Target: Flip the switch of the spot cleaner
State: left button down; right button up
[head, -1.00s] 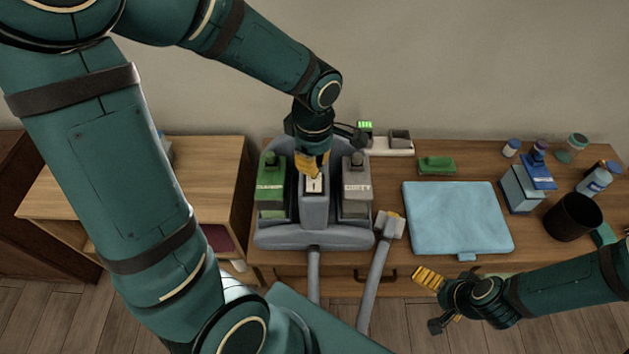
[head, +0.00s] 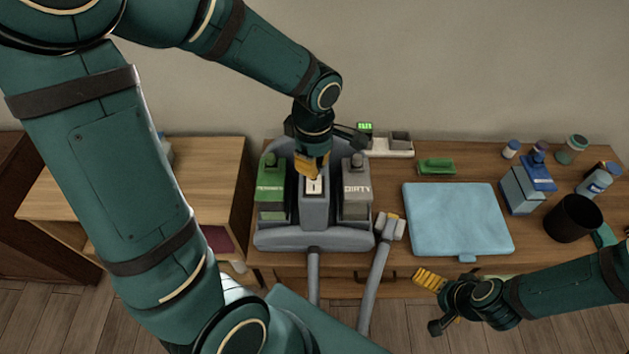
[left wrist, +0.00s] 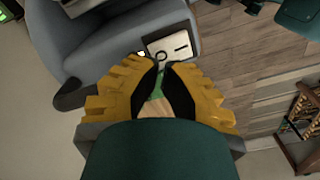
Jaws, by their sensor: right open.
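The grey spot cleaner (head: 315,237) stands upright on the wooden table against the wall. Its switch is on a pale plate (head: 314,187) on the middle column, between a green tank (head: 271,190) and a grey tank marked DIRTY (head: 356,189). My left gripper (head: 314,174) is right above the switch plate's upper edge, pointing down. In the left wrist view the fingertips (left wrist: 160,66) are nearly together and empty, beside the switch plate (left wrist: 172,45); I cannot tell whether they touch it. My right gripper (head: 432,303) is open and empty in front of the table's edge.
A grey hose (head: 377,275) with a nozzle hangs over the table's front. A power strip (head: 391,150) lies behind.

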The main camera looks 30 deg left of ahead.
pick_arm(q)
jog(key=shift+f+b, duration=0.3)
jog(key=shift+r, duration=0.15)
dwell(0.3)
notch_tip(320, 180, up, 7)
jog(key=p, duration=0.4)
jog(key=shift+p, duration=0.4)
dwell(0.4)
